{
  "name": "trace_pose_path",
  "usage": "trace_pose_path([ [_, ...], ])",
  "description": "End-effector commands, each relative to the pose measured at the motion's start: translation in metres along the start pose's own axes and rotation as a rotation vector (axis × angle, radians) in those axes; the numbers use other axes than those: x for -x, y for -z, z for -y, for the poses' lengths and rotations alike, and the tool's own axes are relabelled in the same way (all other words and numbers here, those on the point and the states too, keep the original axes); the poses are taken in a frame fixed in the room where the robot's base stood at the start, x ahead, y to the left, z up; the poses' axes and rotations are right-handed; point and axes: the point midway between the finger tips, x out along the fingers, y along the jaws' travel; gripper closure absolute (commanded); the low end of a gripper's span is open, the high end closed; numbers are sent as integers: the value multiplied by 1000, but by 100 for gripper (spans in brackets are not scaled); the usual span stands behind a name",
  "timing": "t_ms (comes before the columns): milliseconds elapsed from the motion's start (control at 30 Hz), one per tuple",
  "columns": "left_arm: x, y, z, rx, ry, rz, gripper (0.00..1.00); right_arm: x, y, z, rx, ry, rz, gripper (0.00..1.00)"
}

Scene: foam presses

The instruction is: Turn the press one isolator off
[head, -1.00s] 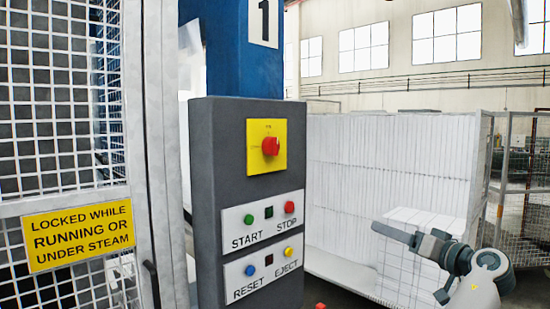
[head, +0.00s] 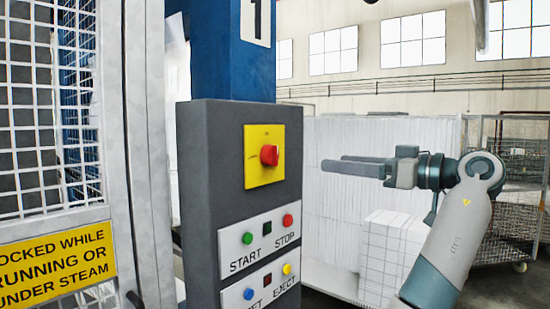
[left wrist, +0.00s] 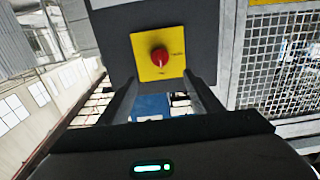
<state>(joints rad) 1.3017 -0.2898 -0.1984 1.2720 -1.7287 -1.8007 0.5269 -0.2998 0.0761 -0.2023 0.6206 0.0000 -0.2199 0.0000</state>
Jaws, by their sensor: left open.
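The press one isolator is a red rotary knob (head: 269,155) on a yellow plate (head: 252,172), high on the grey control box (head: 222,150) under a sign with a 1. In the left wrist view the red knob (left wrist: 159,57) and yellow plate (left wrist: 148,40) lie ahead of the fingertips. The way the knob is turned is hard to tell. My left gripper (head: 332,163) is open and empty, to the right of the knob and apart from it, with its fingers pointing left. Both fingers also show in the left wrist view (left wrist: 160,80). My right gripper is out of view.
Below the isolator are green START (head: 247,238), red STOP (head: 288,221), blue RESET (head: 249,294) and yellow EJECT (head: 287,269) buttons. A mesh guard door (head: 112,160) with a yellow sign stands left. White stacked blocks (head: 340,200) stand behind my arm.

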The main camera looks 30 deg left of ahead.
Motion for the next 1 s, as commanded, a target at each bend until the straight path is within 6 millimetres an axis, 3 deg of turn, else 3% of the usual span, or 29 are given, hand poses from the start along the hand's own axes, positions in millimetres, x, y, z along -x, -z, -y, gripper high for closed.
trace_pose_path([
  [233, -1, 0, 0, -1, 0, 0, 41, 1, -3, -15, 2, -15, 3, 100],
  [467, -15, 1, -1, -3, 0, 1, 41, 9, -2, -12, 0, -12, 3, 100],
  [733, -55, 3, 0, -2, 1, -1, 41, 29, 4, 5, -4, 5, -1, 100],
  [1000, -104, 4, 0, -4, 2, 0, 41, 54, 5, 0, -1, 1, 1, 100],
])
